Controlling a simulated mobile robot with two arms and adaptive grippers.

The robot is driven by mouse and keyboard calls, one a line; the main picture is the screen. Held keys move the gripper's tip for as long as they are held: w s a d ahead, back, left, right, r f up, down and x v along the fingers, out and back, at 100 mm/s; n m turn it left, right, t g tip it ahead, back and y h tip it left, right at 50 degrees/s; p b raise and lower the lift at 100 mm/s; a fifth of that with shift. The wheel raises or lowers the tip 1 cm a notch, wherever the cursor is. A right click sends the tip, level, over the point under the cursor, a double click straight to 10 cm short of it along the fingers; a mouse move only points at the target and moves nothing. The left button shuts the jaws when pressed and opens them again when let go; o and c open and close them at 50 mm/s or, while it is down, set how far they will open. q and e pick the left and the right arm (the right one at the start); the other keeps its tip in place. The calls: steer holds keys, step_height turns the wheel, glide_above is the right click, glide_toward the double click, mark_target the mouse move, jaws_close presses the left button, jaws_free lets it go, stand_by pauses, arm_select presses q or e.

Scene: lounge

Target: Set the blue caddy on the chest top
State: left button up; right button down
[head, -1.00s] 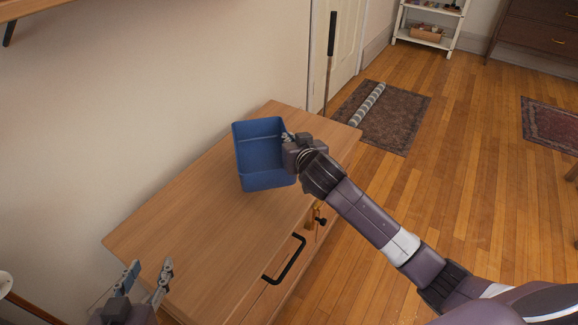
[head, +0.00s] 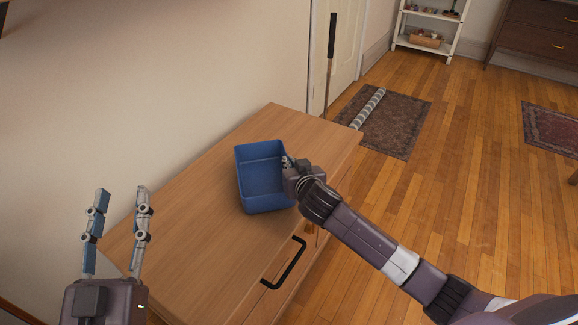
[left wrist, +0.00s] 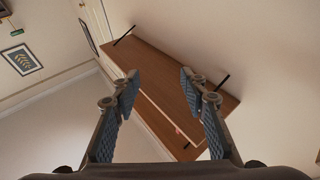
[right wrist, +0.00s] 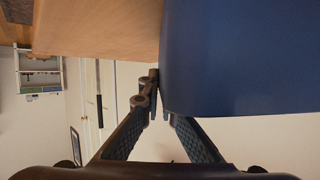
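The blue caddy (head: 263,204), an open-topped bin, is upright over the wooden chest top (head: 188,225), near its right half in the head view. I cannot tell whether its base touches the wood. My right gripper (head: 289,163) is at the caddy's right wall, its fingers closed together at the rim. In the right wrist view the caddy (right wrist: 240,60) fills the upper right and partly hides one finger of that gripper (right wrist: 160,112). My left gripper (head: 119,192) is open and empty, raised left of the chest; its parted fingers also show in the left wrist view (left wrist: 158,85).
The chest has a black drawer handle (head: 286,265) on its front. The chest top left of the caddy is clear. A wall runs behind it. Beyond stand a dark rug (head: 400,130) with a striped roll (head: 368,110) and a white shelf (head: 430,35).

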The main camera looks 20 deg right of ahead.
arm_select(q)
steer(key=shift+s+r+h, duration=0.15)
steer(key=shift+r+h, duration=0.15)
steer(key=shift+r, duration=0.2)
arm_select(e)
steer(key=shift+f, duration=0.15)
steer(key=c, duration=2.2)
jaws_free()
steer(key=shift+f, duration=0.1)
arm_select(q)
steer(key=shift+r, duration=0.1)
arm_select(e)
steer(key=shift+o, duration=0.2)
steer(key=shift+s, duration=0.1)
